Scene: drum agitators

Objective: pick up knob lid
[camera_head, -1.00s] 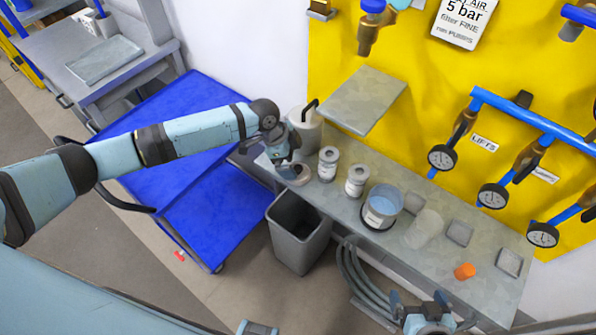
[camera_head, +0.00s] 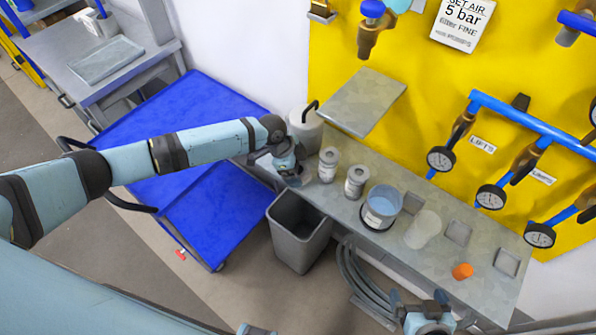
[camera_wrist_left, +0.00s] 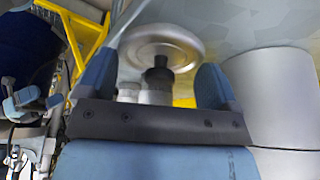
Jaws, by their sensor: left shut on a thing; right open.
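The knob lid (camera_wrist_left: 150,42) is a round grey metal disc with a dark knob, seen large in the left wrist view. My left gripper (camera_wrist_left: 157,74) is shut on the knob lid, with the dark knob between its blue fingers. In the head view my left gripper (camera_head: 294,179) is at the left end of the grey bench, beside the white pot; it mostly hides the lid there. Whether the lid is clear of the bench is hard to tell. My right gripper (camera_head: 430,302) is open and empty at the bottom edge, in front of the bench.
On the bench (camera_head: 480,290) stand a white pot (camera_head: 305,130), two small cans (camera_head: 328,165), a blue-filled bucket (camera_head: 382,207), a translucent cup (camera_head: 422,229) and an orange piece (camera_head: 462,271). A grey bin (camera_head: 299,235) stands below. Gauges (camera_head: 491,196) hang on the yellow wall.

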